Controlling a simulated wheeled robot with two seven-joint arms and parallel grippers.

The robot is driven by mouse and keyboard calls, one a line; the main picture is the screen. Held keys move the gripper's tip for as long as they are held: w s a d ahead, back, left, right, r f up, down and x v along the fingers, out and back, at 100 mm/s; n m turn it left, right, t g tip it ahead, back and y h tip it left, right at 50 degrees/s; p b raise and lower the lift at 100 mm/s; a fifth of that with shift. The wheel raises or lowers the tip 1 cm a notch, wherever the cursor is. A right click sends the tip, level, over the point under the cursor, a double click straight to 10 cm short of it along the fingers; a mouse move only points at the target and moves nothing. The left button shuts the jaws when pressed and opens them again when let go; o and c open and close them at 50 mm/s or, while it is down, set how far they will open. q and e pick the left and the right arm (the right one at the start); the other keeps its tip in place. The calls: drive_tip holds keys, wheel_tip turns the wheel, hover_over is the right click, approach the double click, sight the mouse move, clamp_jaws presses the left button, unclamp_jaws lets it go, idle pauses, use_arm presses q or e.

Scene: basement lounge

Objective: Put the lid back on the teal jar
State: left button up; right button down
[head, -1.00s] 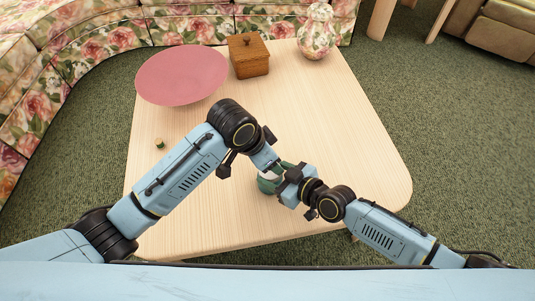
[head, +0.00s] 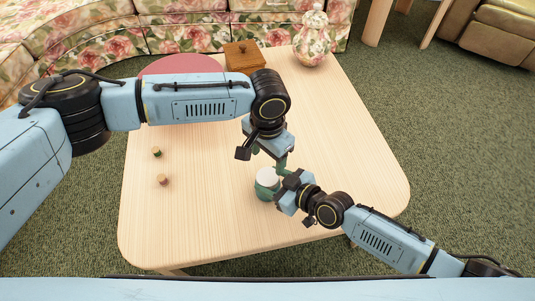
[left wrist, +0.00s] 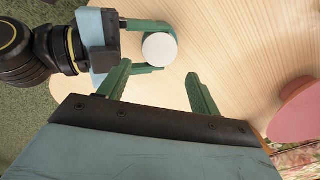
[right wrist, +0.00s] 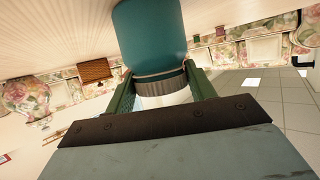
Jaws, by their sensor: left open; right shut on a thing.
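The teal jar (head: 265,190) stands upright on the wooden table, with a round white top (head: 267,176). In the right wrist view the jar's teal body (right wrist: 150,35) shows upside down, with a grey ribbed band (right wrist: 160,83) and white part beyond it. The white part looks like the lid seated on the jar; its seam is not clear. My right gripper (right wrist: 160,85) is shut on the jar near its top. My left gripper (head: 270,158) is open and empty, above the jar and apart from it. The white top also shows in the left wrist view (left wrist: 159,49).
Two small cork-like pieces (head: 157,152) (head: 162,180) lie on the table's left. The table's right side is clear.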

sight(268, 177)
use_arm(q)
drive_tip(key=shift+f, duration=0.1)
use_arm(e)
drive_tip(key=shift+s+f, duration=0.1)
drive_tip(key=shift+f, duration=0.1)
use_arm(q)
drive_tip(key=shift+f, duration=3.95)
drive_tip(key=c, duration=0.8)
drive_tip(key=shift+m, duration=1.7)
use_arm(e)
drive_tip(key=shift+s+f, duration=0.1)
use_arm(q)
drive_tip(key=shift+a, duration=0.1)
drive_tip(key=o, duration=1)
drive_tip(key=shift+o, duration=0.2)
drive_tip(key=shift+r, duration=0.1)
